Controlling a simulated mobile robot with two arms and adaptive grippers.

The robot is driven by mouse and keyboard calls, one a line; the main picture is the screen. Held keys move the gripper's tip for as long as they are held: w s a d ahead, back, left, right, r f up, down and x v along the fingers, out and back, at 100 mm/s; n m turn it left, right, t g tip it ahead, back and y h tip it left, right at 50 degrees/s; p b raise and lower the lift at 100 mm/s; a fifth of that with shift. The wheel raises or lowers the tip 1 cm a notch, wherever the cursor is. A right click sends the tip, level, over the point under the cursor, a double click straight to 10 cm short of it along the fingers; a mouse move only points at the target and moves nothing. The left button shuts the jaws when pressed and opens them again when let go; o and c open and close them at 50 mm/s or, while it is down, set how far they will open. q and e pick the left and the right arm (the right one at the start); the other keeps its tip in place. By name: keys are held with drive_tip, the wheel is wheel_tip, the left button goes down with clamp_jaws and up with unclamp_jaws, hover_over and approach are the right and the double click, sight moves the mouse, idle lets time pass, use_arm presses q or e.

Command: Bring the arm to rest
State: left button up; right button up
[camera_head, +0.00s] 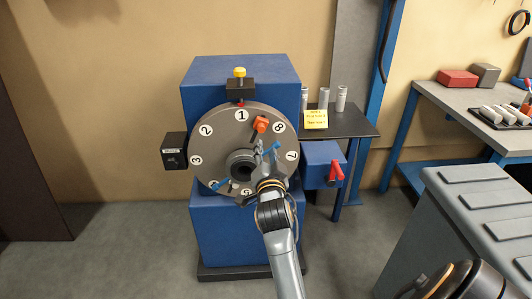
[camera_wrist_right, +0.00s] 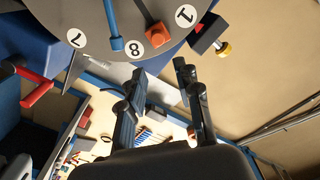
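My right gripper (camera_head: 270,157) is in front of the lower right part of a grey numbered disc (camera_head: 217,150) on a blue machine. In the right wrist view its two dark fingers (camera_wrist_right: 163,100) are apart with nothing between them. The disc (camera_wrist_right: 95,15) shows at the top of that view, beyond the fingertips. An orange-tipped peg (camera_head: 260,124) sits near number 8, and also shows in the wrist view (camera_wrist_right: 158,34). A blue peg (camera_wrist_right: 116,42) is beside it. Another blue piece (camera_head: 220,183) is at the disc's lower left. My left gripper does not show.
A yellow-topped knob (camera_head: 239,72) stands above the disc. A blue box with a red lever (camera_head: 336,172) is at its right. A black shelf (camera_head: 355,124) holds grey cylinders. A grey cabinet (camera_head: 480,200) and a workbench (camera_head: 470,97) are at right. Floor at left is clear.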

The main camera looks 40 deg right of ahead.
idle(0.3)
drive_tip(key=w+a+f+n+g+y, duration=0.1)
drive_tip(key=a+f+n+y, duration=0.25)
drive_tip(key=f, duration=0.65)
drive_tip(key=w+a+f+n+g+y, duration=0.15)
drive_tip(key=a+f, duration=0.25)
drive_tip(key=f, duration=0.6)
drive_tip(key=s+a+f+n+g+y, duration=0.1)
drive_tip(key=s+a+f+n, duration=0.15)
drive_tip(key=f, duration=0.45)
drive_tip(key=s+a+f+n+g+y, duration=0.15)
drive_tip(key=s+f, duration=0.25)
drive_tip(key=f, duration=0.4)
drive_tip(key=s+a+f+n+y, duration=0.1)
drive_tip(key=s+a+f, duration=0.25)
drive_tip(key=f, duration=0.35)
drive_tip(key=s+a+f+n+g+y, duration=0.15)
drive_tip(key=s+f+n+g, duration=0.3)
drive_tip(key=s+f, duration=1.3)
drive_tip(key=s+f+n+g, duration=0.1)
drive_tip(key=s+f+g, duration=0.1)
drive_tip(key=s, duration=1)
drive_tip(key=s+d+f+g, duration=0.1)
drive_tip(key=s+f+g, duration=0.1)
drive_tip(key=s, duration=1)
drive_tip(key=shift+s+d+f+n+g, duration=0.2)
drive_tip(key=shift+s+f+n+g, duration=0.15)
drive_tip(key=shift+f, duration=0.55)
